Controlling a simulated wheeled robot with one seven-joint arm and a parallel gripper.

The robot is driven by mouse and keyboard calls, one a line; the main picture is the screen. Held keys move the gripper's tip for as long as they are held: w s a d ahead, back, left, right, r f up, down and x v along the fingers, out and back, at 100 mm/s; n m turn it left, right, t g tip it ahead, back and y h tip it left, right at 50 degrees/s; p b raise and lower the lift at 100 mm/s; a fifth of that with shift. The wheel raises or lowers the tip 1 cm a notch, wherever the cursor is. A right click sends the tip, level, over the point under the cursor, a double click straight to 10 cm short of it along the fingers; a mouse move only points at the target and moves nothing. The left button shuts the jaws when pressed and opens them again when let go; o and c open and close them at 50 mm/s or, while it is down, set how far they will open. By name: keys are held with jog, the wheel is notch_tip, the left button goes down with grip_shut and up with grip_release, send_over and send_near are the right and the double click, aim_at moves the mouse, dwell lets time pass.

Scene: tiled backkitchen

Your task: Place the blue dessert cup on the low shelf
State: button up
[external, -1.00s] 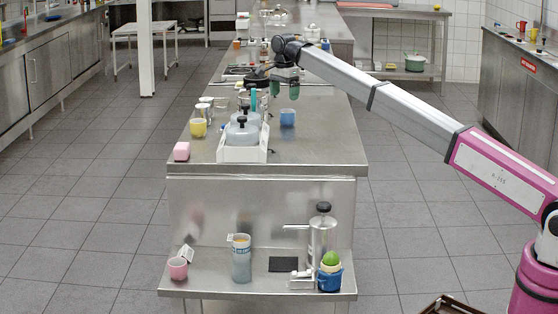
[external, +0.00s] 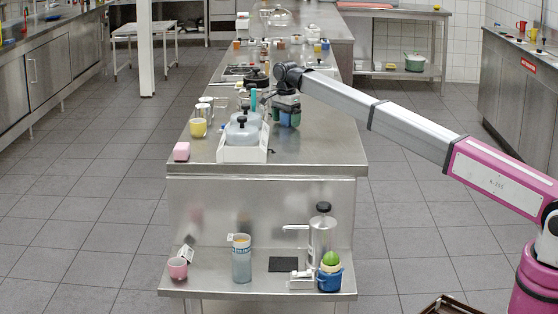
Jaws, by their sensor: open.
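The small blue dessert cup (external: 285,120) stands on the upper steel counter, right of the white box with lidded jars. My gripper (external: 286,113) points down over the cup with its green fingers open, one on each side of it. The fingers hide much of the cup, and I cannot tell whether they touch it. The low shelf (external: 205,287) is the steel ledge at the near end of the counter.
On the low shelf stand a pink cup (external: 177,268), a blue-grey tumbler (external: 241,262), a steel dispenser (external: 319,238) and a blue pot with a green item (external: 329,278). A dark flat pad (external: 282,265) lies between them. The upper counter's near right is clear.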

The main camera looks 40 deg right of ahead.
jog(key=c, duration=1.1)
